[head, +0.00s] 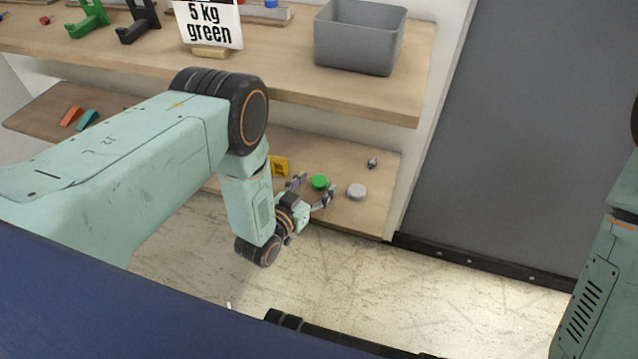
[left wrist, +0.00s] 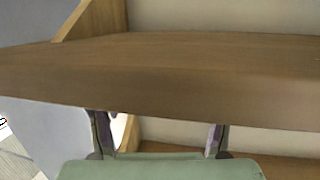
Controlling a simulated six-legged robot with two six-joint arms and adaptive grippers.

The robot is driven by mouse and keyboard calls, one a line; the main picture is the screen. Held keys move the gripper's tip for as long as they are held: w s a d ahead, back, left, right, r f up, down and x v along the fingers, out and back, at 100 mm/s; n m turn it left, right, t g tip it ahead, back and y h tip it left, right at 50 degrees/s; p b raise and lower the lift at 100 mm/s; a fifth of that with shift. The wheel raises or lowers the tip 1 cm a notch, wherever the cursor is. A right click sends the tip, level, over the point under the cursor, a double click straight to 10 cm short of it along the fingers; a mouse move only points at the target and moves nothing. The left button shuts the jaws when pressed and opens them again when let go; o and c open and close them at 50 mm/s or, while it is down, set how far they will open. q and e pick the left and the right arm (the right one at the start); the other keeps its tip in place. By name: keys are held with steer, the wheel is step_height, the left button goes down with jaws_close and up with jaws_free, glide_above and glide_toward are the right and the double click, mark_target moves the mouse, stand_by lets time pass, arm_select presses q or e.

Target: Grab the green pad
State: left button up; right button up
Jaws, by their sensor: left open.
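The green pad (head: 319,182) is a small round green disc on the lower wooden shelf in the head view. My left gripper (head: 316,187) is open, with its two fingers spread at the shelf's front, one to each side of the pad in the picture. Whether the fingers touch the pad I cannot tell. In the left wrist view both fingertips (left wrist: 158,128) show apart below a shelf board, and I cannot make out the pad there. My right gripper is outside the views; only part of my right arm shows at the right edge.
A grey round disc (head: 357,191) lies right of the pad, and a yellow block (head: 279,166) left of it. A small metal part (head: 372,162) sits behind. The upper shelf (head: 290,85) overhangs, carrying a grey bin (head: 360,40) and a "5 kg green" sign (head: 210,22).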

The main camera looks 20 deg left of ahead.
arm_select(q)
steer(key=shift+w, duration=0.1)
steer(key=shift+c, duration=0.2)
steer(key=c, duration=0.8)
step_height(320, 180, up, 10)
steer(key=p, duration=0.4)
